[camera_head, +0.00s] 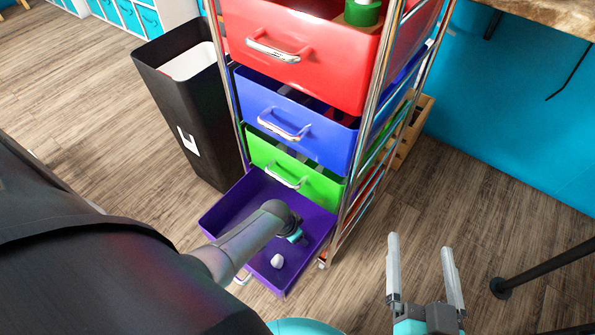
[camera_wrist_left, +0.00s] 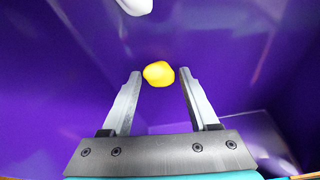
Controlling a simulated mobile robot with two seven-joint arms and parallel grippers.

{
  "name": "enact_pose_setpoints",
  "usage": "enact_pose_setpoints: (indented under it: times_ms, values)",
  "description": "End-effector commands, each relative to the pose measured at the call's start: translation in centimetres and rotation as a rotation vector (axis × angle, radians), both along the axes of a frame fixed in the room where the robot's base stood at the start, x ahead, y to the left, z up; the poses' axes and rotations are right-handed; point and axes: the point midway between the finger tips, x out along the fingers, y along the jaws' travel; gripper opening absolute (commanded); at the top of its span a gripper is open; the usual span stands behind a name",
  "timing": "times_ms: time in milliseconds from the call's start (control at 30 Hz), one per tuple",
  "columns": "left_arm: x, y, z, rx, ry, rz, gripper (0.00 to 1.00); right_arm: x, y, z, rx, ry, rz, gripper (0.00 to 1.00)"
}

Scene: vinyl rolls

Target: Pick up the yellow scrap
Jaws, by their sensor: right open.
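The yellow scrap (camera_wrist_left: 158,74) is a small rounded lump in the purple drawer (camera_head: 225,212). In the left wrist view it shows at the tips of my left gripper (camera_wrist_left: 160,80), between the two open fingers. I cannot tell whether they touch it. In the head view my left arm reaches down into the drawer and hides the scrap and most of that gripper. My right gripper (camera_head: 420,246) is open and empty, over the floor to the right of the drawer cart.
A white lump (camera_head: 277,261) lies in the same drawer, also in the wrist view (camera_wrist_left: 135,5). Green (camera_head: 310,185), blue (camera_head: 325,141) and red (camera_head: 330,75) drawers sit above in a metal frame. A black bin (camera_head: 200,130) stands left of the cart.

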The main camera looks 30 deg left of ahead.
Motion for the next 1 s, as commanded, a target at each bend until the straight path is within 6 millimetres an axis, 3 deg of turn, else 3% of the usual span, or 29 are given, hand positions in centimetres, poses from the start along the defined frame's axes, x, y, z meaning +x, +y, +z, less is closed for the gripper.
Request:
enact_pose_setpoints:
  times_ms: [67, 500, 1000]
  values:
    - [0.0, -0.01, 0.0, 0.0, 0.0, 0.0, 0.51, 0.0, 0.0, -0.01, 0.0, 0.0, 0.0, 1.0]
    - [-0.01, 0.01, 0.0, 0.0, 0.0, 0.0, 0.01, -0.01, -0.01, -0.02, 0.0, 0.001, 0.0, 1.0]
    - [-0.01, 0.02, 0.14, 0.0, 0.0, 0.0, 0.0, 0.16, -0.13, -0.07, -0.013, 0.015, 0.0, 1.0]
